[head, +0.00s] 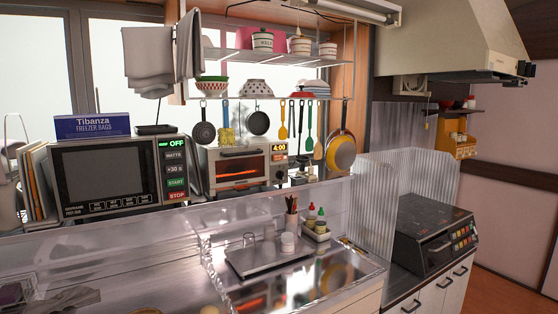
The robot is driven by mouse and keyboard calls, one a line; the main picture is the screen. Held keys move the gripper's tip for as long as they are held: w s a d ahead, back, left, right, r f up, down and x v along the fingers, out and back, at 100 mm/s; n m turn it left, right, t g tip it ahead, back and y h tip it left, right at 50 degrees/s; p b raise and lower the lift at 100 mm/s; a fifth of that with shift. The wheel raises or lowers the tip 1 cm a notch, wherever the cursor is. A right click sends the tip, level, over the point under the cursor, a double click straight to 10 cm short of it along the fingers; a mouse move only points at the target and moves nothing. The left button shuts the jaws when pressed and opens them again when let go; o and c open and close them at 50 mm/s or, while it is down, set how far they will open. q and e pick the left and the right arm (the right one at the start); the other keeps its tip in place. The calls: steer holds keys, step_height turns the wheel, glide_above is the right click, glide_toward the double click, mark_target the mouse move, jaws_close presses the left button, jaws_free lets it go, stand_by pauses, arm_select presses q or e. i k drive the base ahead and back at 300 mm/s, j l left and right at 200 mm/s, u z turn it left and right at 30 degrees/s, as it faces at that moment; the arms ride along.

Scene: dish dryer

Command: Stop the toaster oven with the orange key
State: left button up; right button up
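The toaster oven (232,168) stands on the back counter, right of the microwave and below the hanging pans. Its front window glows orange-red inside, and its door is shut. Its display (279,148) on the right side of the front reads about 4:00 in orange digits. The control panel (279,159) sits just under the display. Its keys are too small to tell apart, so I cannot make out an orange key. Neither of my grippers is in view.
A microwave (102,178) with an OFF display stands on the left. Pans and utensils hang above the toaster oven. A clear low screen (130,232), a tray (262,257) and small bottles (315,217) lie in front of it. A stove (434,232) is at right.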

mark_target(274, 157)
steer(key=i+l, duration=0.2)
steer(key=l, duration=0.2)
steer(key=i+l, duration=0.25)
steer(key=l, duration=0.15)
steer(key=i+l, duration=0.2)
steer(key=l, duration=0.2)
steer(key=i+l, duration=0.2)
steer(key=l, duration=0.2)
steer(key=i+l, duration=0.2)
steer(key=l, duration=0.2)
steer(key=i+l, duration=0.25)
steer(key=l+z, duration=0.05)
steer(key=l, duration=0.1)
